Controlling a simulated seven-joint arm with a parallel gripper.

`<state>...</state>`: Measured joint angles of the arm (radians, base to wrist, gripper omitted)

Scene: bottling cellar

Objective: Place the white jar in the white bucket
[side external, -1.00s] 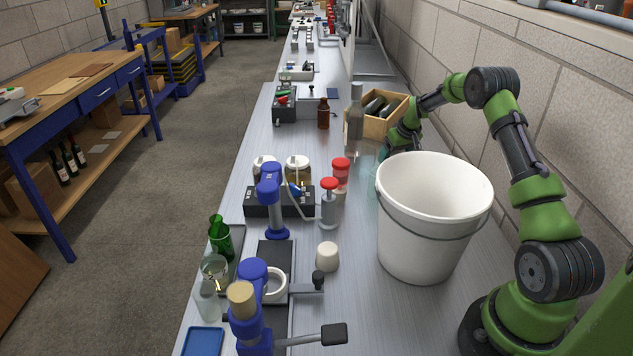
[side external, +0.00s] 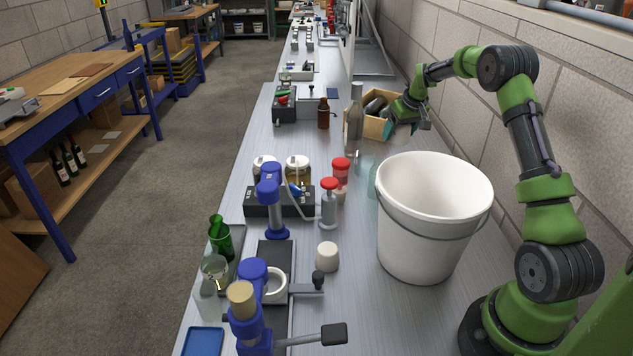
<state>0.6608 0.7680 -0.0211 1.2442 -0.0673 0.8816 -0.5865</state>
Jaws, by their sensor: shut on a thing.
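The white bucket (side external: 420,245) stands upright on the bench, right of centre. The visible part of its inside is empty. A small, plain white jar-like piece (side external: 327,257) stands on the bench to the left of the bucket. My gripper (side external: 424,122) is above the bench behind the bucket, beside the wooden crate. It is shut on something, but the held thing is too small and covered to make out.
A wooden crate (side external: 378,130) with dark bottles stands behind the bucket, with a clear bottle (side external: 354,125) beside it. Red-topped dispensers (side external: 328,205) and blue-headed clamps (side external: 268,200) stand left. Clear glassware is close behind the bucket. The stone wall bounds the right.

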